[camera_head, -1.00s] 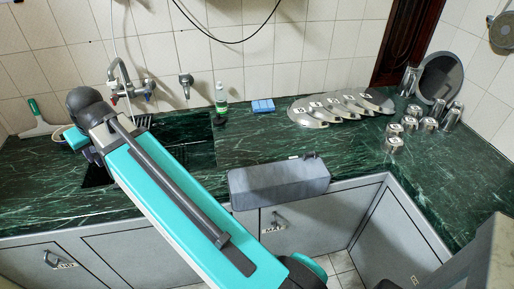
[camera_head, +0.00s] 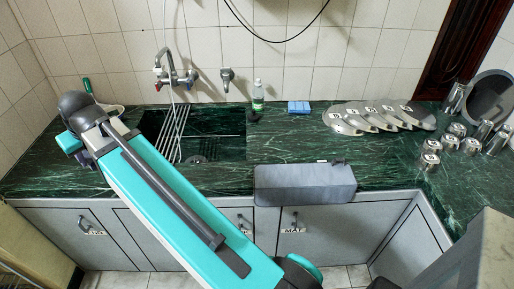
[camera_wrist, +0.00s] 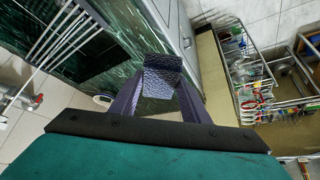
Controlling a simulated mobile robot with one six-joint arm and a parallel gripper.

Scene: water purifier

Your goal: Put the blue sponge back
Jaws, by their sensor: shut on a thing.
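My gripper (camera_wrist: 161,88) is shut on a blue-grey, rough-textured block that looks like a sponge (camera_wrist: 162,72), in the wrist view. It is held out between the two fingers, above the floor and the cabinet fronts. A second, brighter blue block (camera_head: 298,107), also sponge-like, lies flat on the green marble counter (camera_head: 285,145) near the back wall, right of a green-labelled bottle (camera_head: 257,96).
A sink (camera_head: 215,135) with rack rods lies left of centre, below a tap (camera_head: 172,72). A grey box (camera_head: 305,184) stands at the counter's front edge. Lids (camera_head: 375,117) and steel cups (camera_head: 452,142) fill the right. The wrist view shows wire baskets (camera_wrist: 245,75).

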